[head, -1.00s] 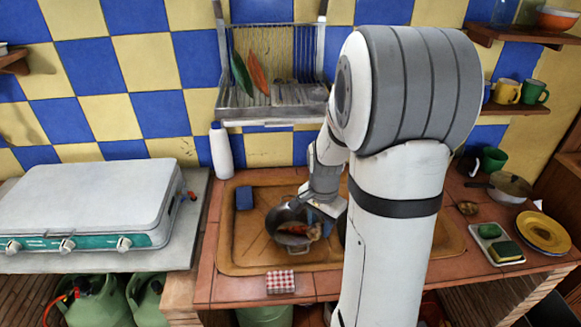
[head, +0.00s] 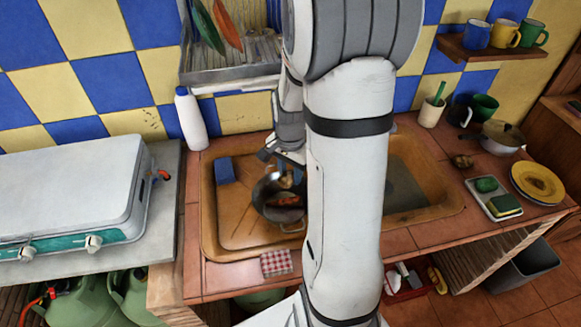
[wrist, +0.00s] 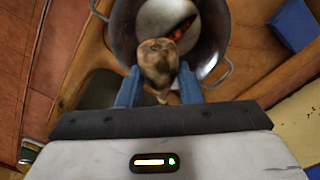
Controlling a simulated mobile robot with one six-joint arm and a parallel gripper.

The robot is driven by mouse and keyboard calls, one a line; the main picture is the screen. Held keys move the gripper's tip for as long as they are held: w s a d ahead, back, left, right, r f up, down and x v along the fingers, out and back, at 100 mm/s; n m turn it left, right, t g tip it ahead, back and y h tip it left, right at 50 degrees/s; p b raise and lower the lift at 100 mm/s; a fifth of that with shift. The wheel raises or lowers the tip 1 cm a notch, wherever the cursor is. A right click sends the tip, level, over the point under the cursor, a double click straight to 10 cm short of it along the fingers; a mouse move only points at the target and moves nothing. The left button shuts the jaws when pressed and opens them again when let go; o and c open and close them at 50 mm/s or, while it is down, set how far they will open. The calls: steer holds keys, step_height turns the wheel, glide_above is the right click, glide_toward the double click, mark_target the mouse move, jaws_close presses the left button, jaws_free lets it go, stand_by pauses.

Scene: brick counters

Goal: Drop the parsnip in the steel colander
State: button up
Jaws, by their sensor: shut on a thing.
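The steel colander (head: 262,208) sits on the left part of the sink. It also shows in the wrist view (wrist: 219,72), with two loop handles and a pale inside. My gripper (head: 284,172) is above the colander, partly hidden by my arm in the head view. In the wrist view its blue fingers (wrist: 160,88) are shut on the parsnip (wrist: 158,58), a tan-brown, stubby thing. The parsnip overlaps the colander's near rim and opening in that view; its exact height above is hard to tell.
An orange-red item (wrist: 182,28) lies inside the colander. A white bottle (head: 190,120) stands behind. A camping stove (head: 70,200) is at the left.

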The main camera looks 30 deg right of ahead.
mark_target(290, 172)
step_height(290, 172, down, 2)
steer(key=shift+s+f+b, duration=0.1)
steer(key=shift+b, duration=0.35)
steer(key=shift+a, duration=0.1)
steer(key=o, duration=1.1)
steer(key=shift+c, duration=0.2)
step_height(290, 172, up, 8)
steer(key=shift+b, duration=0.45)
